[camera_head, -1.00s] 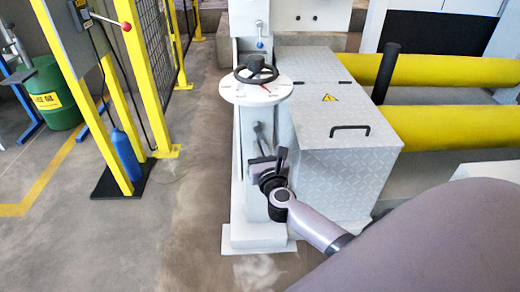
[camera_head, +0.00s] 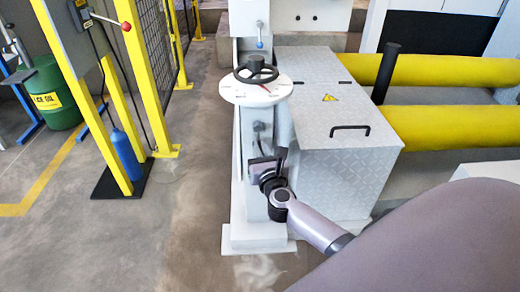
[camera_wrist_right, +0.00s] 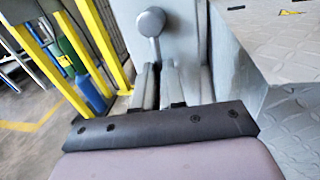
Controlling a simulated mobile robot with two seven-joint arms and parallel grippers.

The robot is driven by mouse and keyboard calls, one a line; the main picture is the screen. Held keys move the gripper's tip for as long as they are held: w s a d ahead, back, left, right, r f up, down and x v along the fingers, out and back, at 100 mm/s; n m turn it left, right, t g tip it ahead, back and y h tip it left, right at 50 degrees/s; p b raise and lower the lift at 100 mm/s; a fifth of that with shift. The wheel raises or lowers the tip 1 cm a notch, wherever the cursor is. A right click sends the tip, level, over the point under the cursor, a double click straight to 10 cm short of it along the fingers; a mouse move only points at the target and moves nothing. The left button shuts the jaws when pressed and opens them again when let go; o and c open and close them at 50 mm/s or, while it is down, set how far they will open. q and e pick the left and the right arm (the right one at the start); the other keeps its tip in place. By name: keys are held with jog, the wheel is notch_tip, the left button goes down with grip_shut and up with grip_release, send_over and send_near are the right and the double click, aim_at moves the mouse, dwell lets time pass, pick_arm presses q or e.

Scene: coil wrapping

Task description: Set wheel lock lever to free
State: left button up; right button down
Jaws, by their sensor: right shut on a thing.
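The wheel lock lever (camera_head: 258,127) is a small grey lever on the front of the pale column, below the round white dial plate (camera_head: 236,92). In the right wrist view the rounded end of the lever (camera_wrist_right: 151,22) stands above my fingers, and its shaft runs down between them. My right gripper (camera_wrist_right: 159,72) is shut on the lever's shaft. In the head view my right gripper (camera_head: 264,158) is at the column front, with its fingertips partly hidden by its own wrist. My left gripper is not in view.
A black handwheel (camera_head: 256,70) sits above the dial plate. A metal tread-plate box (camera_head: 345,165) with a black handle stands close on the right, with yellow rollers (camera_head: 440,125) behind. Yellow fence posts (camera_head: 110,150) stand left. Floor between fence and column is clear.

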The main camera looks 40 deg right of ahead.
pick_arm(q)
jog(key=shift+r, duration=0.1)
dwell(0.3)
